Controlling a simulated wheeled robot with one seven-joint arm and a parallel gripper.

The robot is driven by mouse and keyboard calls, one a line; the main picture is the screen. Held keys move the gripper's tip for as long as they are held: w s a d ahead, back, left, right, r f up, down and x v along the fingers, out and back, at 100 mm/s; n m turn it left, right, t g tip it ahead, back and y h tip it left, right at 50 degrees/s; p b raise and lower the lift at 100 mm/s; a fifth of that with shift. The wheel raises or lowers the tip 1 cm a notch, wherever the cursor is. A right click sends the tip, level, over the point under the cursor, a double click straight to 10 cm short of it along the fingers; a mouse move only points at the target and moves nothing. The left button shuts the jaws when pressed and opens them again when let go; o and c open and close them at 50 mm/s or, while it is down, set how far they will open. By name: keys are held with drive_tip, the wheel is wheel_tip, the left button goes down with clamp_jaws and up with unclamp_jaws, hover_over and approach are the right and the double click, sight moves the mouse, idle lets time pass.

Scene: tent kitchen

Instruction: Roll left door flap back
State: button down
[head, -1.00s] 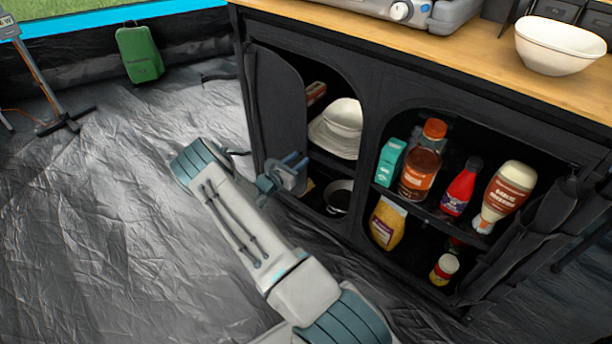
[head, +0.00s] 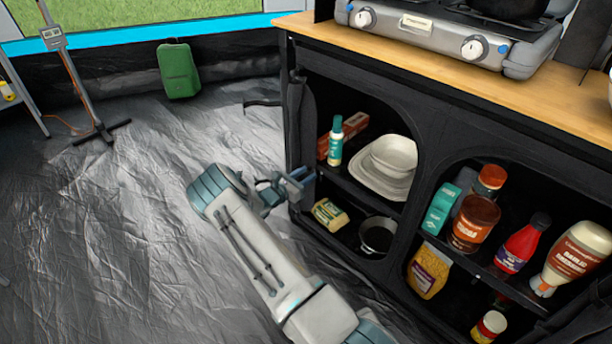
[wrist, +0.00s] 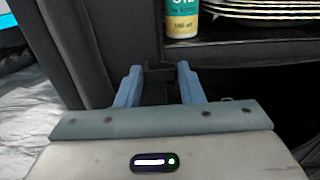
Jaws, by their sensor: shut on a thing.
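The left door flap (head: 294,125) is dark fabric, seen nearly edge-on along the left edge of the black cabinet's left opening. The opening is largely uncovered. My gripper (head: 300,186) is at the low left edge of that opening, beside the flap's lower part. In the wrist view, the blue fingers of my gripper (wrist: 159,84) stand apart with a dark piece between them, and dark flap fabric (wrist: 115,40) rises behind. The gripper is shut on the flap; its exact grasped part blends into the dark cabinet.
Left shelves hold white dishes (head: 385,170), a teal bottle (head: 336,143), a yellow pack (head: 330,214) and a dark pot (head: 377,236). Right shelves hold several jars and bottles. A stove (head: 450,30) sits on the wooden top (head: 400,55). Floor at left is mostly clear.

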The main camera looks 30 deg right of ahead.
drive_tip(key=shift+f, duration=0.1)
drive_tip(key=c, duration=1)
unclamp_jaws()
drive_tip(key=shift+a, duration=0.15)
drive_tip(key=shift+s+a, duration=0.1)
drive_tip(key=shift+a, duration=0.2)
drive_tip(key=p+v, duration=0.3)
drive_tip(key=v, duration=1)
drive_tip(key=shift+p, duration=0.4)
